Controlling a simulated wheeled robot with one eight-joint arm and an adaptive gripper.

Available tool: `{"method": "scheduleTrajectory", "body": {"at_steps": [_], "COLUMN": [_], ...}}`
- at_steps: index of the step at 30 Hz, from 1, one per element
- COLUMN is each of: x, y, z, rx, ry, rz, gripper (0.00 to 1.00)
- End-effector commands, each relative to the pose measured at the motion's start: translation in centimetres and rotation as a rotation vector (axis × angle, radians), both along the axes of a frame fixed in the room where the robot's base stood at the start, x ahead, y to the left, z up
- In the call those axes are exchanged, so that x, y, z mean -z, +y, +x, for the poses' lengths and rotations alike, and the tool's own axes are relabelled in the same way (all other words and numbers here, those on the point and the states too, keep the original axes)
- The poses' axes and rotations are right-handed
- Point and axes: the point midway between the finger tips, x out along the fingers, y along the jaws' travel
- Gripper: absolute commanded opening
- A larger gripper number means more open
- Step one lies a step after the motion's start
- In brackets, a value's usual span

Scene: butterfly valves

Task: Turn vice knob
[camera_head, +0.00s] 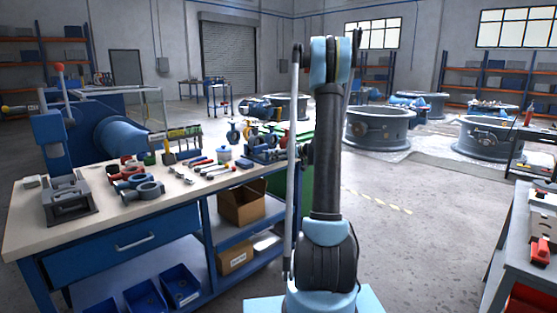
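A grey vice-like block (68,200) stands on the near left of the workbench (150,208). Neither shows a clear knob at this size, so I cannot tell which one the vice knob belongs to. My arm (326,150) rises upright in the middle of the view, on a light blue base, right of the bench. I cannot make out my gripper or its fingers.
Hand tools and ring-shaped parts (143,189) lie on the bench. A large blue machine with a red-tipped lever (59,68) stands at left. Large grey valve bodies (380,128) stand behind. A second bench (515,245) is at right. Floor between is clear.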

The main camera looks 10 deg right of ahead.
Motion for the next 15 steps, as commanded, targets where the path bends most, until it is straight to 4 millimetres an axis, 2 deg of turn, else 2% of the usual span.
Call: {"method": "scheduleTrajectory", "body": {"at_steps": [4, 5, 10, 15], "x": [0.00, -0.01, -0.01, -0.02], "y": [-0.01, -0.01, -0.02, -0.03], "z": [-0.01, -0.01, -0.02, -0.01], "rx": [0.000, 0.000, 0.000, 0.000], "ry": [0.000, 0.000, 0.000, 0.002], "rz": [0.000, 0.000, 0.000, 0.003], "gripper": [0.62, 0.58, 0.19, 0.18]}}
